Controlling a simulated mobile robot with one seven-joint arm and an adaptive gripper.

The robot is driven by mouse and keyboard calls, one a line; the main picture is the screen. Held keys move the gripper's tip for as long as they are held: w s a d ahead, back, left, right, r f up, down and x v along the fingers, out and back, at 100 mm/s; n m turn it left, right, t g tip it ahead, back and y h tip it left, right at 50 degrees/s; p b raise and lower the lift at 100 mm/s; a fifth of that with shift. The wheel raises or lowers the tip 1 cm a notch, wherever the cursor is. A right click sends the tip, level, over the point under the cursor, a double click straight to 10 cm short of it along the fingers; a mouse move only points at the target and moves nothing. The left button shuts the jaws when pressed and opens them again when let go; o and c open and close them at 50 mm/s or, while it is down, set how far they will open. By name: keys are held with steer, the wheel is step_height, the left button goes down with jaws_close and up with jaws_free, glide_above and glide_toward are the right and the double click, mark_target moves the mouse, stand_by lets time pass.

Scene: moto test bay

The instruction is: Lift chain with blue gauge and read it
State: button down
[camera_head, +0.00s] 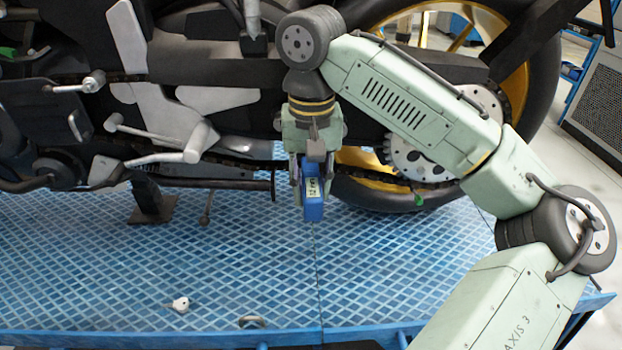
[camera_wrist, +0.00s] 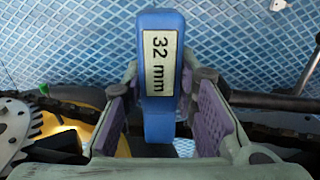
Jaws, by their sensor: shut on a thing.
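The blue gauge (camera_head: 313,205) hangs upright in my gripper (camera_head: 309,180), in front of the motorcycle's rear wheel. In the wrist view the gauge (camera_wrist: 159,30) stands between the purple finger pads of my gripper (camera_wrist: 163,105), with a white label reading "32 mm". The fingers are shut on it. The dark chain (camera_head: 240,166) runs along the lower side of the motorcycle to the rear sprocket (camera_head: 420,155). In the wrist view the chain (camera_wrist: 68,104) goes behind the fingers. I cannot tell whether the gauge touches it.
The blue lattice-patterned platform (camera_head: 400,265) has free room in front. A small white object (camera_head: 179,304) and a ring (camera_head: 250,321) lie near its front edge. The motorcycle's stand (camera_head: 152,200), levers (camera_head: 190,145) and rear tire (camera_head: 385,196) are close to the gripper.

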steer(key=s, duration=0.7)
steer(key=shift+p, duration=0.35)
stand_by(0.5)
step_height(320, 180, down, 6)
steer(key=b, duration=0.6)
steer(key=shift+f, duration=0.2)
